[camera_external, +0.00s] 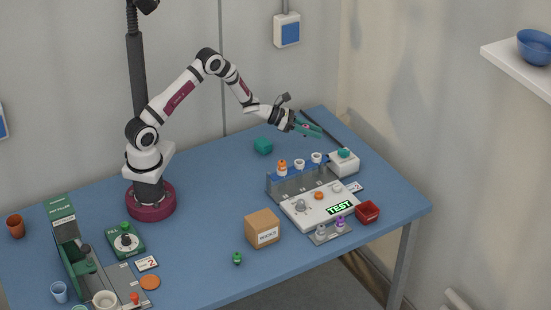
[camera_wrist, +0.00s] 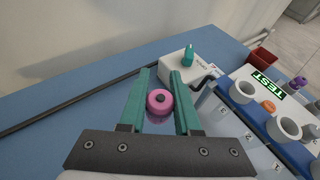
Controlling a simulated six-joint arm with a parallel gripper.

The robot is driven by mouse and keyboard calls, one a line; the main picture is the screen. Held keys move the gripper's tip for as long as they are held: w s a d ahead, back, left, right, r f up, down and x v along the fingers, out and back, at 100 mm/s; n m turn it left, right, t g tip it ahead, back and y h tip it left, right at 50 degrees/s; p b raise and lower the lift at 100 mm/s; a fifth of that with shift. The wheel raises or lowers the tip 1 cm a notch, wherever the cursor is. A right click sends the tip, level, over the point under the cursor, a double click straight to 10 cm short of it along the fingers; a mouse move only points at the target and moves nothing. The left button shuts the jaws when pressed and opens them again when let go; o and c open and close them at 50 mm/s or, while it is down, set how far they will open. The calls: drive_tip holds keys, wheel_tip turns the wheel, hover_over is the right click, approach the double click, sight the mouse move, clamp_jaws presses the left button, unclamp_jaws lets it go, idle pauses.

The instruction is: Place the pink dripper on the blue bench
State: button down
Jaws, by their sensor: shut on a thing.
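The pink dripper (camera_wrist: 160,101) is a round pink piece with a dark centre, seen end-on in the wrist view. My gripper (camera_wrist: 159,77) has green fingers, one on each side of the dripper, and is shut on it. In the external view my gripper (camera_external: 312,130) hangs over the far right part of the bench, and the dripper is barely visible between its fingers. The blue bench (camera_external: 200,250) is the large table top; its bare surface also shows in the wrist view (camera_wrist: 70,115). The dripper is held above it, apart from its surface.
A white box with a green top (camera_external: 343,163) stands close to my gripper. Beside it are a rack of cups (camera_external: 283,185) and a tester marked TEST (camera_external: 318,208). A black rod (camera_wrist: 75,98) lies along the far side. A teal block (camera_external: 263,146) stands left, with free bench around it.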

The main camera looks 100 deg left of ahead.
hover_over(311, 144)
wheel_tip(311, 144, down, 5)
drive_tip(key=shift+d+f, duration=0.1)
drive_tip(key=shift+d, duration=0.05)
wheel_tip(311, 144, down, 3)
drive_tip(key=shift+f, duration=0.45)
drive_tip(key=shift+f, duration=0.15)
drive_tip(key=c, duration=0.6)
unclamp_jaws()
